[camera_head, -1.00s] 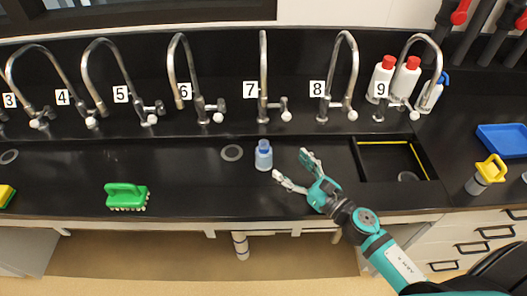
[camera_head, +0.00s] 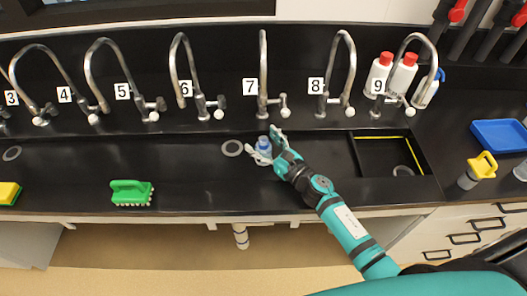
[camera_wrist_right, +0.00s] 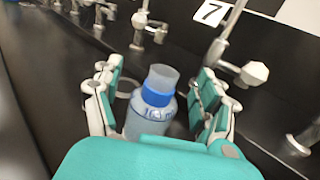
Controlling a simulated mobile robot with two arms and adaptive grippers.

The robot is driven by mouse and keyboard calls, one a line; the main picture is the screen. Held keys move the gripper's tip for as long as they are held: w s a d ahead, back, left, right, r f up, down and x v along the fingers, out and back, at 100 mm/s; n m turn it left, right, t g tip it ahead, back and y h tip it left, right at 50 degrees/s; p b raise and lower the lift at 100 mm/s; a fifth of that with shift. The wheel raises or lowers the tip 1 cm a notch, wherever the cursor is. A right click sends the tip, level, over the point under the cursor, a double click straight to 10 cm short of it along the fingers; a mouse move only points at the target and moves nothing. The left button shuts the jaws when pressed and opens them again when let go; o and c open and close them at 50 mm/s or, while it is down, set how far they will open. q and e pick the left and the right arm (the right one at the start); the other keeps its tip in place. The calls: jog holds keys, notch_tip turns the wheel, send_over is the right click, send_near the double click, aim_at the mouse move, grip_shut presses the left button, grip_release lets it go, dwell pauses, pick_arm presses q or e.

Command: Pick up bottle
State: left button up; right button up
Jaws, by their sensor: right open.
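The bottle (camera_head: 264,146) is small and translucent blue with a blue collar. It stands upright on the black counter below tap 7. In the right wrist view the bottle (camera_wrist_right: 152,105) is between the two fingers of my right gripper (camera_wrist_right: 160,100), with a visible gap on each side. In the head view my right gripper (camera_head: 268,148) is open around the bottle, and its fingers partly cover it. My left gripper is not in view.
Numbered taps line the back; tap 7 (camera_head: 263,80) rises behind the bottle. A green brush (camera_head: 131,193) lies to the left. A sink basin (camera_head: 388,157) is to the right. Red-capped white bottles (camera_head: 401,77) stand near tap 9. A blue tray (camera_head: 500,136) is at far right.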

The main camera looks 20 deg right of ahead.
grip_shut()
dwell(0.4)
dwell(0.5)
